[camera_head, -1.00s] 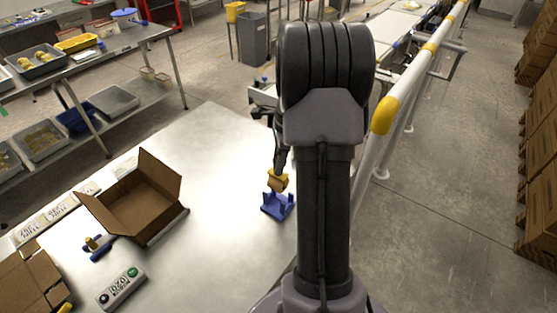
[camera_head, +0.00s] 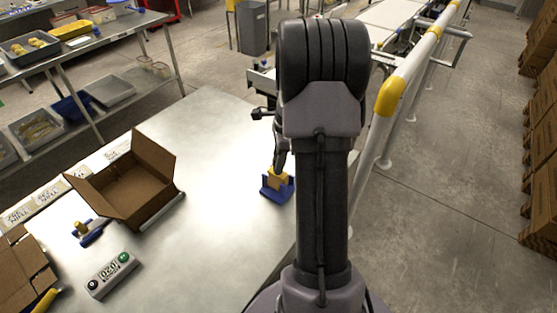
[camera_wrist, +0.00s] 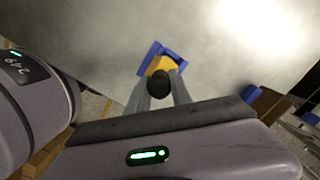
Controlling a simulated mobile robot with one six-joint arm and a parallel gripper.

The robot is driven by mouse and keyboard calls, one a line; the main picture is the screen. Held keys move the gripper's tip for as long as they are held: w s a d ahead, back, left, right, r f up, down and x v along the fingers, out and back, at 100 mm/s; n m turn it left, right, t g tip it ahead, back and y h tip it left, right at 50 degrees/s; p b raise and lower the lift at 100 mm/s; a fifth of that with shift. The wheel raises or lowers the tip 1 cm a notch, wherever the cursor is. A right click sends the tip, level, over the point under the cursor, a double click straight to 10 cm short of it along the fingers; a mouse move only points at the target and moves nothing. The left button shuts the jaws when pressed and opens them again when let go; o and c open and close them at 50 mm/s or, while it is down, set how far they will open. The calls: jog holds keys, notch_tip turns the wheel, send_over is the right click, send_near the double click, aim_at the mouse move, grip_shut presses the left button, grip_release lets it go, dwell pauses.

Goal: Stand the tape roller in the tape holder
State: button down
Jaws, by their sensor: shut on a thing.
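The tape roller is a yellow block (camera_head: 277,178) with a dark round end that shows in the wrist view (camera_wrist: 159,84). The tape holder (camera_head: 268,193) is a blue cradle on the steel table, left of my arm. It also shows in the wrist view (camera_wrist: 152,53) around the yellow part. My gripper (camera_wrist: 160,82) is shut on the tape roller, with a finger on each side of it. The roller is low at the holder, its lower part between the blue walls. Whether it touches the holder's bottom is hidden.
An open cardboard box (camera_head: 130,190) stands left on the table (camera_head: 215,225). A blue tool with a yellow knob (camera_head: 88,230) and a grey button box (camera_head: 111,274) lie nearby. A white rail with yellow sleeves (camera_head: 386,100) runs at right. The table around the holder is clear.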

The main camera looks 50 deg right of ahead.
jog(key=c, duration=1.1)
grip_release()
jog(key=r+p, duration=0.2)
jog(key=r, duration=0.3)
jog(key=s+d+r+p, duration=0.1)
jog(key=r+p, duration=0.1)
jog(key=r, duration=0.4)
jog(key=d+r+p, duration=0.1)
jog(key=r+p, duration=0.1)
jog(key=r, duration=0.4)
jog(key=shift+s+r, duration=0.15)
jog(key=shift+s, duration=0.2)
jog(key=a+r+n+t+b, duration=0.1)
jog(key=a+r+n+b, duration=0.15)
jog(key=a+n, duration=0.7)
jog(key=a+r+n+t+b, duration=0.1)
jog(key=a+r+n+b, duration=0.15)
jog(key=a, duration=1.35)
jog(key=s+a+f+n+t, duration=0.1)
jog(key=s+a+n, duration=0.2)
jog(key=a, duration=0.1)
jog(key=s+a+f+n+b, duration=0.1)
jog(key=s+a+n, duration=0.2)
jog(key=s+a, duration=0.1)
jog(key=s+a+f+n+t, duration=0.1)
jog(key=s+a+n, duration=0.2)
jog(key=a, duration=0.1)
jog(key=shift+s+a+f+n+t+y, duration=0.15)
jog(key=shift+s+a+n+t+y, duration=0.15)
jog(key=shift+s+a, duration=0.05)
